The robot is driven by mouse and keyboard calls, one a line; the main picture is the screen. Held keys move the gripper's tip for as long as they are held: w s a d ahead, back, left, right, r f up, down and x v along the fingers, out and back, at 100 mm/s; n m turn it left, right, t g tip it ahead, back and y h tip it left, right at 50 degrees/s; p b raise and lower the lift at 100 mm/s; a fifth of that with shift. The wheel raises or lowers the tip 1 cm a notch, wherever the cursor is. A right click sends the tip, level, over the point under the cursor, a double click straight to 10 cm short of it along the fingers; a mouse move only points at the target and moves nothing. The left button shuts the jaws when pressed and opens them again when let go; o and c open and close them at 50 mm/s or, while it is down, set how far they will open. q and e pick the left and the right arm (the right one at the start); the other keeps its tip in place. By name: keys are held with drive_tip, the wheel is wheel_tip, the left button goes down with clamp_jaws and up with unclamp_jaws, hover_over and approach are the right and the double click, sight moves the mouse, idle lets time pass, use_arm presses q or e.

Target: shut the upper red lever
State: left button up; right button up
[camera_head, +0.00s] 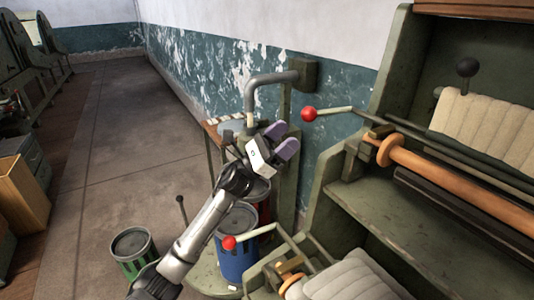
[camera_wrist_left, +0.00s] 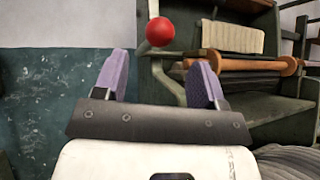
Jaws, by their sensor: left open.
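The upper red lever (camera_head: 310,114) is a red ball on a pale rod that sticks out to the left from the green machine in the head view. In the left wrist view its red ball (camera_wrist_left: 160,31) shows beyond the fingertips, between them and nearer the right one. My left gripper (camera_head: 284,139) has purple finger pads and is open and empty, a little left of and below the ball, apart from it. In the left wrist view the two fingers (camera_wrist_left: 158,80) are spread. A lower red lever (camera_head: 229,242) sits beside my left forearm. My right gripper is not in view.
The green machine (camera_head: 390,205) with orange rollers (camera_head: 460,178) fills the right side. A grey bent pipe (camera_head: 270,78) stands behind my gripper. Drums, including a blue one (camera_head: 236,262), and a green bucket (camera_head: 133,252) are below. The floor at left is open.

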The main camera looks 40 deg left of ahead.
use_arm(q)
drive_tip(key=v, duration=0.6)
idle(0.6)
